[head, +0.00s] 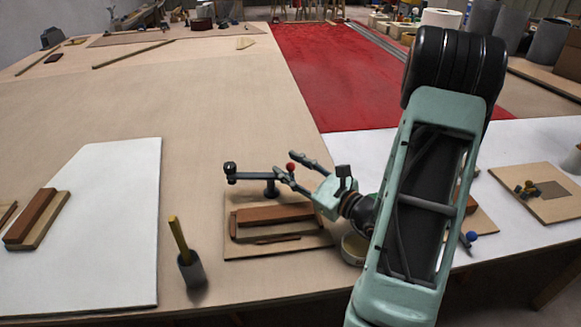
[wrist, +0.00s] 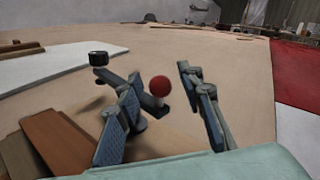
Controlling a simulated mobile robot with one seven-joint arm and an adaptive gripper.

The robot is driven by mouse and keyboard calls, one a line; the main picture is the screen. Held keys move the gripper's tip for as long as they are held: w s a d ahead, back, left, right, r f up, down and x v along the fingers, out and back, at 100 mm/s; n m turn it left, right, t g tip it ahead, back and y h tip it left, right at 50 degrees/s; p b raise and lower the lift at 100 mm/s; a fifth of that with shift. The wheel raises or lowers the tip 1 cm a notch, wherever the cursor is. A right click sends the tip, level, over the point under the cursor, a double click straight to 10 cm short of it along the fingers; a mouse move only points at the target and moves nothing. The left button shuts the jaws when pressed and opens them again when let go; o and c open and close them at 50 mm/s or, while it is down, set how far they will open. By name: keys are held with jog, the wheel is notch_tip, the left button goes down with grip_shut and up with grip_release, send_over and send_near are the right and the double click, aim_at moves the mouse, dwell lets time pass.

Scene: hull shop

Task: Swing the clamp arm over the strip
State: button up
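The clamp arm (head: 250,177) is a dark bar on a short post, with a black pad at its left end and a red ball (head: 291,167) at its right. It lies behind a reddish-brown wooden strip (head: 275,214) on a small base board (head: 240,248), not over it. In the wrist view the clamp arm (wrist: 122,84) points away to the left, and the red ball (wrist: 159,86) shows between the fingers. My gripper (head: 299,168) is open around the ball's sides; it also shows in the wrist view (wrist: 165,120). I cannot tell whether a finger touches the ball.
A thin sliver of wood (head: 278,240) lies in front of the strip. A dark cup with a yellow-handled tool (head: 191,272) stands left of the board. A round tub (head: 354,248) is close to its right, partly behind my arm. The tabletop behind the clamp is clear.

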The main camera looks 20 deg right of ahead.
grip_shut()
dwell(0.3)
